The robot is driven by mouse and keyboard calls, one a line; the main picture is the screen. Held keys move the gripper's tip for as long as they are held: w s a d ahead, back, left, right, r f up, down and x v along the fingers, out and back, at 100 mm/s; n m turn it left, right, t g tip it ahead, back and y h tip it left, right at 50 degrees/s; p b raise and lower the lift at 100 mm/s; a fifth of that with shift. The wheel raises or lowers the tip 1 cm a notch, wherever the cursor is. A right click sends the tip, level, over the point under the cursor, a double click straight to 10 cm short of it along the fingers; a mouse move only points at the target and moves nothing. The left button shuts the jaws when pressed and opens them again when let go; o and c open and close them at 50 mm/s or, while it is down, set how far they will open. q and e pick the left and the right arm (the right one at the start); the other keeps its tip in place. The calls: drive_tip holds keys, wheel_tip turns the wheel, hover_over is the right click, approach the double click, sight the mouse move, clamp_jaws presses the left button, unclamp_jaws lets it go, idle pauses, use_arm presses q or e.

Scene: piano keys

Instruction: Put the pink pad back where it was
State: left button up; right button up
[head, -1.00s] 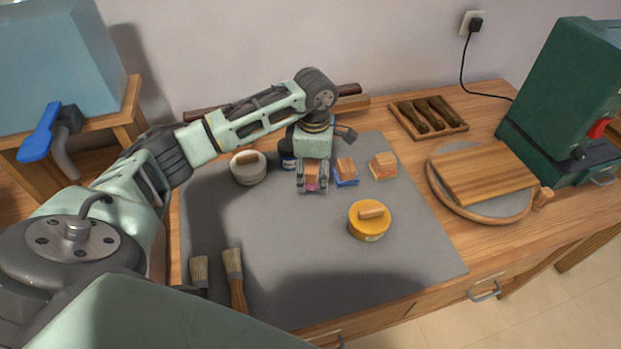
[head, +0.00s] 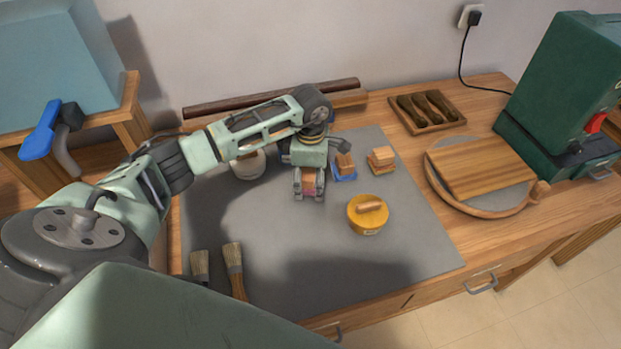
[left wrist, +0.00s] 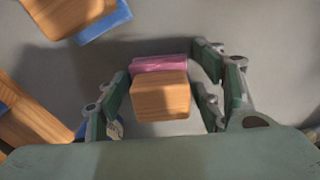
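The pink pad (left wrist: 160,64) has a wooden block handle (left wrist: 160,97) on it. My left gripper (head: 309,190) points down around it over the grey mat (head: 335,255). In the left wrist view the block sits between the two fingers, close to the left one, with a narrow gap showing beside the upper right finger. The pad moves with the gripper, so the fingers appear shut on it. Whether it touches the mat is unclear. The blue pad (head: 344,177) and an orange pad with a wooden block (head: 381,160) stand to the right. My right gripper is out of view.
A yellow round lidded pot (head: 367,214) stands front right of the gripper. A pale round pot (head: 248,165) is behind left, partly hidden by my arm. Two brushes (head: 233,265) lie at the front left. The mat's front middle is clear.

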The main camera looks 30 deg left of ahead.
sight(311, 173)
use_arm(q)
drive_tip(key=shift+o, duration=0.2)
drive_tip(key=shift+r, duration=0.3)
wheel_tip(311, 173, up, 10)
drive_tip(key=shift+r+b, duration=0.25)
drive_tip(key=shift+b, duration=0.9)
drive_tip(key=shift+r, duration=0.6)
